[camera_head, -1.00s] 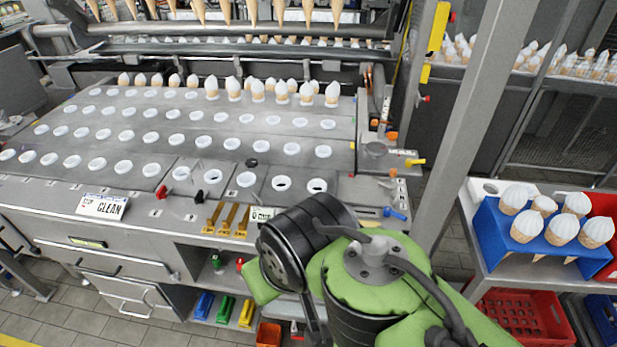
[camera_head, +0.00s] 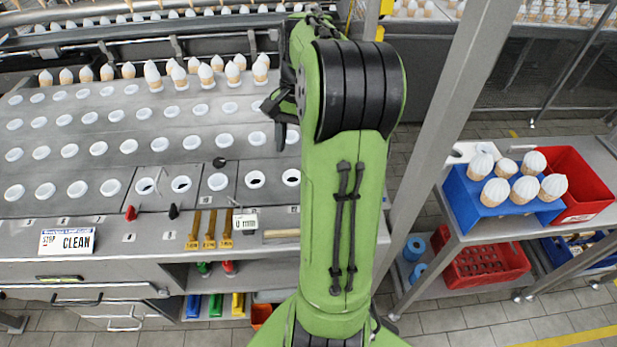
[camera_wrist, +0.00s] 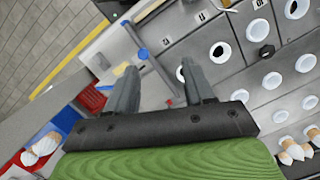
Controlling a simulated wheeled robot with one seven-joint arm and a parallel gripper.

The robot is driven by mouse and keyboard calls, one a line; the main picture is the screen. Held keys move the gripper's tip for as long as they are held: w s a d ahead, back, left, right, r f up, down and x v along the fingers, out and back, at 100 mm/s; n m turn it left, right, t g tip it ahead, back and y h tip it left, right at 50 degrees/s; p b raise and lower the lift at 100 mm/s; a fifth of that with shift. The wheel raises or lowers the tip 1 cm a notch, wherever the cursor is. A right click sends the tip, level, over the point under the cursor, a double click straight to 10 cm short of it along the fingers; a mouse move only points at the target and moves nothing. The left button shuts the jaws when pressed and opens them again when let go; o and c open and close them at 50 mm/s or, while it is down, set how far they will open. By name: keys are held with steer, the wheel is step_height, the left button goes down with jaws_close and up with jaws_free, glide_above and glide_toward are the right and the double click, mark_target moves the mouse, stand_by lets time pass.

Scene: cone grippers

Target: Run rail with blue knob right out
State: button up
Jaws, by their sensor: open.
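A blue knob (camera_wrist: 143,54) shows in the wrist view, beyond and between my fingertips in the picture. A thin grey rail (camera_wrist: 156,76) seems to run beside it over the machine's end plate; how the two join is too small to tell. My gripper (camera_wrist: 160,68) is open and empty, with both grey fingers pointing at the machine end and apart from the knob. In the head view my gripper (camera_head: 272,118) is above the right end of the machine top. My green arm hides the blue knob there.
The machine top (camera_head: 130,165) has rows of white-rimmed holes and a row of cones at the back. A metal post (camera_head: 430,130) stands right of my arm. Beyond it, a side table carries a blue cone tray (camera_head: 460,190) and a red crate (camera_head: 580,190).

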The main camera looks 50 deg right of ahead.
steer(key=s+d+f+m+t+y+p, duration=0.15)
steer(key=s+d+m, duration=0.3)
steer(key=d, duration=0.45)
steer(key=shift+g+y, duration=0.25)
steer(key=shift+y, duration=0.2)
steer(key=b+x, duration=0.3)
steer(key=x, duration=1.3)
steer(key=shift+s+f, duration=0.1)
steer(key=shift+f, duration=0.35)
jaws_close()
steer(key=shift+d+r, duration=0.1)
